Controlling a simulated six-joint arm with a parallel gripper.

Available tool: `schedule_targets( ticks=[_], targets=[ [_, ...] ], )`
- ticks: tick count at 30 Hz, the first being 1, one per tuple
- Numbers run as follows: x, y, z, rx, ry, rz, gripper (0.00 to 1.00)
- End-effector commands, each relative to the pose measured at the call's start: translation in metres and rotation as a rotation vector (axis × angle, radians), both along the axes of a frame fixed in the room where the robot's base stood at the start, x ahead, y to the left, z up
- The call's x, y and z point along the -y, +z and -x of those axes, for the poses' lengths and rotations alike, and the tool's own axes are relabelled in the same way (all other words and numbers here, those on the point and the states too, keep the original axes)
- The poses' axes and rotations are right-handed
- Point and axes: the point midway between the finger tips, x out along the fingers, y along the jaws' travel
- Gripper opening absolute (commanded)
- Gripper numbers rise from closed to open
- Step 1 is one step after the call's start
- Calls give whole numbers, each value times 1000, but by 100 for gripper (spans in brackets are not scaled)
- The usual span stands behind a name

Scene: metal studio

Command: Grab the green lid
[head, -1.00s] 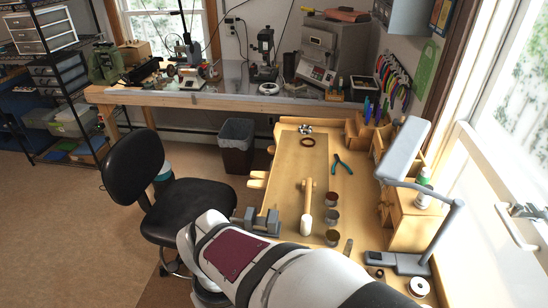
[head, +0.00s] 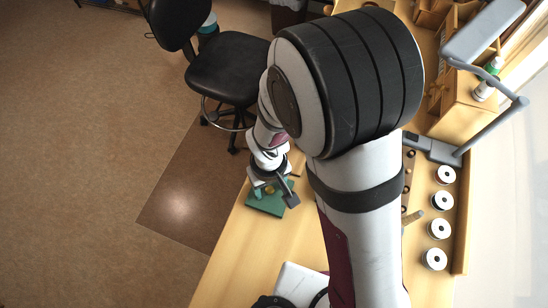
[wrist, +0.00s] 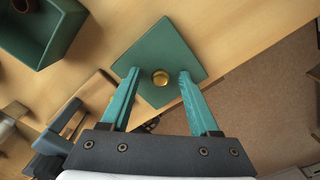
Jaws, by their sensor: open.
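The green lid (wrist: 173,55) is a flat square plate with a round brass knob (wrist: 161,77) at its middle. In the wrist view it lies near the wooden bench's edge, and one corner seems to reach that edge. My gripper (wrist: 158,75) is open, its two teal fingers on either side of the knob in the picture; whether they touch the lid I cannot tell. In the head view the lid (head: 264,208) shows below my gripper (head: 270,190), partly hidden by it.
A green open box (wrist: 52,25) with a reddish-brown round thing inside stands at the upper left of the wrist view. A desk lamp (head: 470,120) and several white spools (head: 440,200) stand at the bench's right. A black chair (head: 225,75) is beyond the bench's left edge.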

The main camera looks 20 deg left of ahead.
Motion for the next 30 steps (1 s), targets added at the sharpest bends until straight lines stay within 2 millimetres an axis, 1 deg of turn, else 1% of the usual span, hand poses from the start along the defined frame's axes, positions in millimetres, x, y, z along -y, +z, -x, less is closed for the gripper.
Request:
schedule_targets(
  ticks=[1,5,6,8,9,10,11,23,26,29,30],
  targets=[
    [0,0,0,0,0,0,56],
    [0,0,0,0,0,0,33],
    [0,0,0,0,0,0,26],
    [0,0,0,0,0,0,15],
    [0,0,0,0,0,0,8],
    [0,0,0,0,0,0,2],
    [0,0,0,0,0,0,0],
    [0,3,0,1,0,-1,0],
    [-1,11,0,1,-1,-1,0],
    [-1,26,-1,2,0,-4,0],
    [-1,34,-1,3,0,-4,0]
  ],
)
